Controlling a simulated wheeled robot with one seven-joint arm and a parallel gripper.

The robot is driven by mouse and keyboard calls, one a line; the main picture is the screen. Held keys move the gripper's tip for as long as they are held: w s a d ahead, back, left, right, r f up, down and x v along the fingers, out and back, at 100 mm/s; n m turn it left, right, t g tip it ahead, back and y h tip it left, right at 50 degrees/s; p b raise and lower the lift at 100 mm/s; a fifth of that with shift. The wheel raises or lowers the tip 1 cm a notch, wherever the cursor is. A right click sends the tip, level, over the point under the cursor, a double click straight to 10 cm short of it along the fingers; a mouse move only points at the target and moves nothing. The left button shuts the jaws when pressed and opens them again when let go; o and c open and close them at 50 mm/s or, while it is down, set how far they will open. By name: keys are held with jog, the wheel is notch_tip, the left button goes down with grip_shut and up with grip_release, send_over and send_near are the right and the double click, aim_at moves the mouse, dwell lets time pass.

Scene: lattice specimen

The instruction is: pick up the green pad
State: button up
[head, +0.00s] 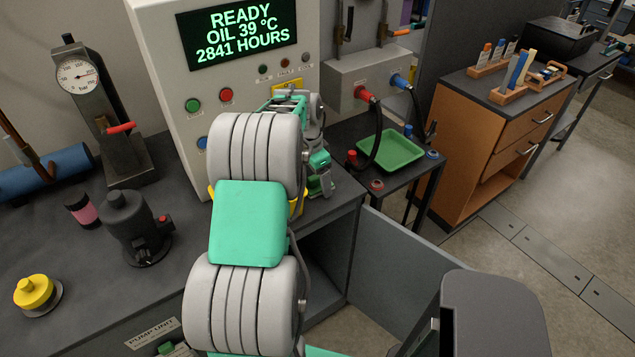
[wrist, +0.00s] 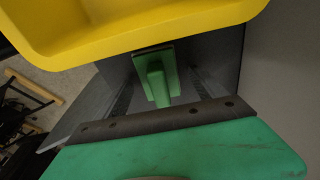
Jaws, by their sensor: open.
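No loose green pad can be made out for certain. My gripper (head: 321,180) is partly hidden behind my arm in the head view, near the right end of the dark bench. In the wrist view a small green piece (wrist: 155,74) with a flat square end stands beyond a dark screwed bar; I cannot tell whether it is the pad or part of my gripper. A yellow bin (wrist: 130,40) fills the top of the wrist view, close by. It shows only in part behind my arm in the head view (head: 297,204). My gripper is open, and nothing shows held.
A green tray (head: 391,152) lies on a small dark table right of the control cabinet (head: 157,60). A dark pump (head: 130,225), a pink-banded jar (head: 82,210) and a yellow-capped part (head: 35,292) stand on the bench. A wooden cabinet (head: 480,130) stands further right.

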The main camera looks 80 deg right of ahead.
jog(key=shift+c, duration=0.2)
jog(key=c, duration=1.4)
jog(key=shift+r, duration=0.45)
jog(key=r, duration=0.1)
jog(key=r+b, duration=0.1)
jog(key=r, duration=0.1)
jog(key=shift+a, duration=0.2)
jog(key=a+r+b, duration=0.1)
jog(key=a+r, duration=0.2)
jog(key=a, duration=0.1)
jog(key=s+a+r+b, duration=0.1)
jog(key=a+r, duration=0.2)
jog(key=a, duration=0.2)
jog(key=a+r+b, duration=0.1)
jog(key=a+r, duration=0.2)
jog(key=a, duration=0.1)
jog(key=shift+s+a, duration=0.25)
